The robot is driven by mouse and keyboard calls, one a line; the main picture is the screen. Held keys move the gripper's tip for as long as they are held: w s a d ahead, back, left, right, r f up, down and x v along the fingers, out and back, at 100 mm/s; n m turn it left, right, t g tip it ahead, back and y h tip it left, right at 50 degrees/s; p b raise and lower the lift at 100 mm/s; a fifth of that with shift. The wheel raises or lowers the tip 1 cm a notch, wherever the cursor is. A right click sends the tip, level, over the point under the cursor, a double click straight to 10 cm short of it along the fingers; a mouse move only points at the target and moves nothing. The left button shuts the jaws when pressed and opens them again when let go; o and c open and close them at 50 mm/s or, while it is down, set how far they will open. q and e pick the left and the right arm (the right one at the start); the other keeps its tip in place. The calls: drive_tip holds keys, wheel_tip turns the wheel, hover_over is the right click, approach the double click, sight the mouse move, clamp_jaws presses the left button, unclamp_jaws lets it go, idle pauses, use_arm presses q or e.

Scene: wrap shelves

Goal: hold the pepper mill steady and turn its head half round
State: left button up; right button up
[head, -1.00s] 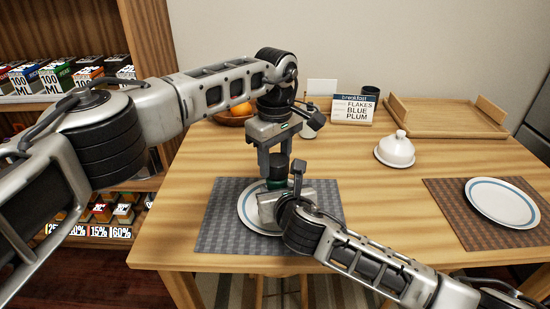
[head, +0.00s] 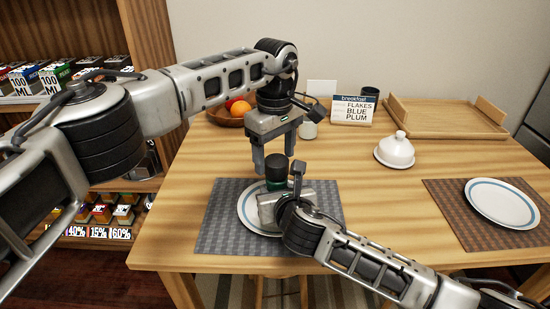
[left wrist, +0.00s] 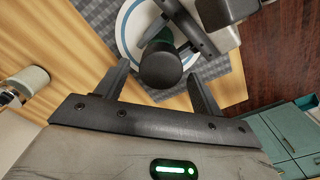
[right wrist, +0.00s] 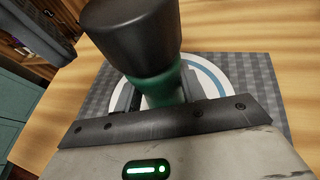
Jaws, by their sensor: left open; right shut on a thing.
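The pepper mill has a black head (head: 277,166) and a green body (head: 277,185), and stands upright over the blue-rimmed plate (head: 246,207). Its head also shows in the left wrist view (left wrist: 160,65) and the right wrist view (right wrist: 132,35). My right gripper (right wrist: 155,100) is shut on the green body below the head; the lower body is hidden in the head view. My left gripper (head: 273,163) is open above and behind the mill, fingers pointing down. In the left wrist view (left wrist: 160,85) the head lies just beyond the spread fingertips, apart from them.
A grey placemat (head: 215,235) lies under the plate. Behind are a fruit bowl (head: 228,119), a white cup (head: 308,130) and a breakfast sign (head: 353,109). A white domed lid (head: 395,150), wooden tray (head: 445,115) and second plate (head: 502,202) are to the right.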

sight(275, 160)
use_arm(q)
wheel_tip(275, 160, up, 10)
drive_tip(key=shift+r, duration=0.25)
idle(0.5)
use_arm(e)
drive_tip(key=o, duration=1.2)
drive_tip(key=v, duration=1.2)
use_arm(q)
drive_tip(key=shift+s+f, duration=0.1)
use_arm(e)
drive_tip(key=shift+s+f, duration=0.1)
drive_tip(key=shift+s, duration=0.05)
